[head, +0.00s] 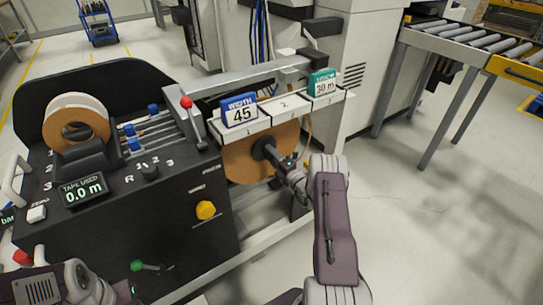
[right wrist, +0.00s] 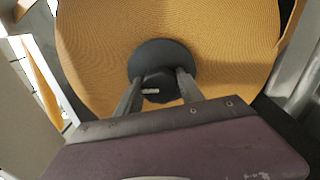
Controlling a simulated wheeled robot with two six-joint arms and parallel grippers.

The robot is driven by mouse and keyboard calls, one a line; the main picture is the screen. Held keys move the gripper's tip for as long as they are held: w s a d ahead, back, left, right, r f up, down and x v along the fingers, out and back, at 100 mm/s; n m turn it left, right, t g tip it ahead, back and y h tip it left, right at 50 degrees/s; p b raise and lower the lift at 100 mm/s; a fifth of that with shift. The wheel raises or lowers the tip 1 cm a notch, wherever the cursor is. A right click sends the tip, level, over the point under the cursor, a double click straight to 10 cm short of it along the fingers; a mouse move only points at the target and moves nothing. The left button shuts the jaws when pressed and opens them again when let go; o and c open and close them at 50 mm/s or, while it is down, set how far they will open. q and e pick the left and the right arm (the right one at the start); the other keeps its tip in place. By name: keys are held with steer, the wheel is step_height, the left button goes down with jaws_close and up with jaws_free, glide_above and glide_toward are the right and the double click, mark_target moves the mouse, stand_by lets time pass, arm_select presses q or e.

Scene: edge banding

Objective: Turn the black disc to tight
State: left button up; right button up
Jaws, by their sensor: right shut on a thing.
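The black disc (right wrist: 160,57) sits at the centre of a large orange-brown roll (right wrist: 90,35) in the right wrist view. A smaller black knob with a light mark stands out from the disc. My right gripper (right wrist: 156,88) has one finger on each side of this knob and is shut on it. In the head view the black disc (head: 263,147) shows partly, with my right gripper (head: 275,158) at it from the right, in front of the roll (head: 240,160). My left arm shows at the bottom left, and its fingers are not visible.
A shelf with numbered bins (head: 285,105) runs above the roll, with a blue "WIDTH 45" card (head: 240,110) and a green "30 m" card (head: 323,84). A black control panel (head: 120,215) with knobs and a "0.0 m" display stands left. Open floor lies right.

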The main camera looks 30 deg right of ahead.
steer(key=o, duration=1.4)
steer(key=shift+c, duration=0.2)
steer(key=shift+s, duration=0.1)
steer(key=s+d+p, duration=0.1)
steer(key=s+p, duration=0.2)
steer(key=s, duration=0.6)
steer(key=shift+f, duration=0.3)
